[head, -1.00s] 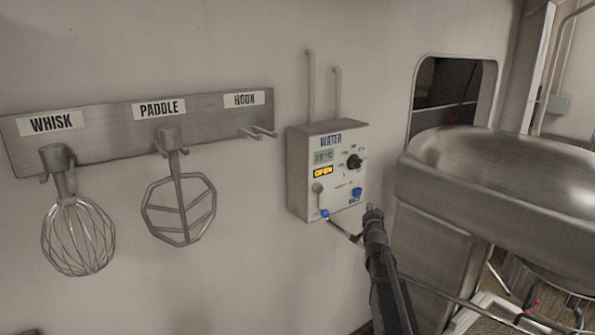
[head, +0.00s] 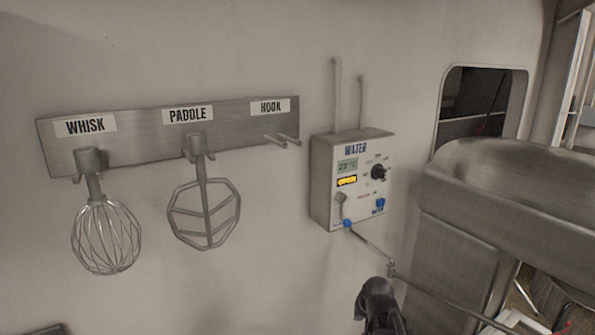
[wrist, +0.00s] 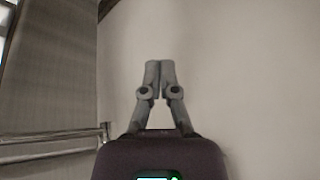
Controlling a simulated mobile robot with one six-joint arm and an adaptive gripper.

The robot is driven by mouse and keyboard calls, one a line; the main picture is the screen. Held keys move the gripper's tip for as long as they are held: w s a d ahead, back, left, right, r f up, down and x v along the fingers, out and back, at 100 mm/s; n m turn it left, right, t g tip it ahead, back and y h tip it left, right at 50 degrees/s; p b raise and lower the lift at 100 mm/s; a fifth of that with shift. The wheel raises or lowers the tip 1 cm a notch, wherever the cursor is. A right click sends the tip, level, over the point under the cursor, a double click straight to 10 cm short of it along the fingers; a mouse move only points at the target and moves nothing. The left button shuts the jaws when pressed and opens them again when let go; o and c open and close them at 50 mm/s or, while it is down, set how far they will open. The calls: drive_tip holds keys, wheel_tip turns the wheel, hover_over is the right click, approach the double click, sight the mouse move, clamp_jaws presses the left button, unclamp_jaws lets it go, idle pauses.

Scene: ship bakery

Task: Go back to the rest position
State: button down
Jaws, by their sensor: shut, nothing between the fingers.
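My gripper (wrist: 153,66) shows in the wrist view with its two fingers together and nothing between them, in front of a bare pale wall. In the head view my gripper (head: 380,290) is at the bottom, below and to the right of the water control box. The water control box (head: 322,185) is on the wall, with a small display, a lit yellow label, a dark knob and blue fittings. My gripper appears apart from the box.
A wall rack (head: 60,142) holds a whisk (head: 106,236) and a paddle (head: 203,213); its hook pegs are empty. A large metal mixer (head: 520,185) stands at the right. A thin pipe (head: 440,299) runs from the box past my gripper. A dark wall opening (head: 485,105) is behind the mixer.

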drive_tip(key=s+f+n+g+h, duration=0.1)
drive_tip(key=s+g, duration=0.4)
drive_tip(key=s, duration=0.8)
drive_tip(key=shift+s+a+f, duration=0.3)
drive_tip(key=shift+a+f, duration=0.1)
drive_tip(key=shift+a, duration=0.05)
